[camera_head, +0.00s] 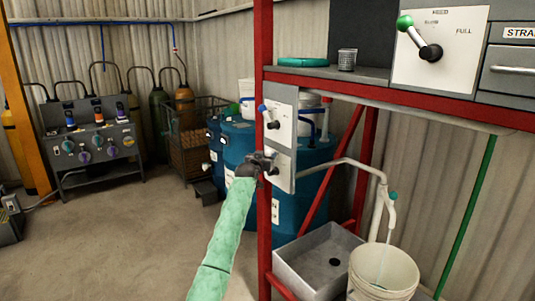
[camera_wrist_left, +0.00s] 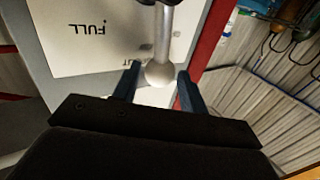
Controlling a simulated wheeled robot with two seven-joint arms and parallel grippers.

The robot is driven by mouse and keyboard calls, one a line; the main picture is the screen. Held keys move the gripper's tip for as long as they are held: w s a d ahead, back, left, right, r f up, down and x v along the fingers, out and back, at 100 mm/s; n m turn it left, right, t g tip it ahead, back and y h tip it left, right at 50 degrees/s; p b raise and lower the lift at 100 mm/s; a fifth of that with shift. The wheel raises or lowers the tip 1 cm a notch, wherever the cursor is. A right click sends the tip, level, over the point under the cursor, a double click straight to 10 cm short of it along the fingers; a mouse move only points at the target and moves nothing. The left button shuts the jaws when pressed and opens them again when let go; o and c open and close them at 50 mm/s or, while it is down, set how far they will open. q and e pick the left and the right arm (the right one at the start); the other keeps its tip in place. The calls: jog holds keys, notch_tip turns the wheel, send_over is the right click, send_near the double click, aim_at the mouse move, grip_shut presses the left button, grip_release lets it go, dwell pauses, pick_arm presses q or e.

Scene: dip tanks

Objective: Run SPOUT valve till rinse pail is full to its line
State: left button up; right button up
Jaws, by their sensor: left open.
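My left gripper (camera_head: 268,166) is at the lower white valve panel (camera_head: 285,172) on the red post, its arm in a green sleeve. In the left wrist view the open fingers (camera_wrist_left: 158,88) stand either side of a pale ball knob (camera_wrist_left: 159,75) on a metal lever; contact is unclear. That panel reads FULL, upside down; its other label is mostly hidden. The white rinse pail (camera_head: 372,285) stands at the lower right under a pale pipe spout (camera_head: 391,205). A faint pale streak runs from the spout into the pail. Its fill line and water level cannot be made out.
A second lever panel (camera_head: 279,112) sits just above. A grey sink (camera_head: 318,262) is beside the pail. A red shelf frame (camera_head: 430,104) carries a green-knobbed lever panel (camera_head: 440,48). Blue tanks (camera_head: 240,145) stand behind.

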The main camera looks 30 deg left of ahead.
pick_arm(q)
jog(key=shift+w, duration=0.45)
pick_arm(e)
jog(key=shift+s+d+f, duration=0.1)
jog(key=shift+f, duration=0.3)
pick_arm(q)
grip_shut()
jog(key=shift+a, duration=0.15)
pick_arm(e)
jog(key=shift+d+r, duration=0.1)
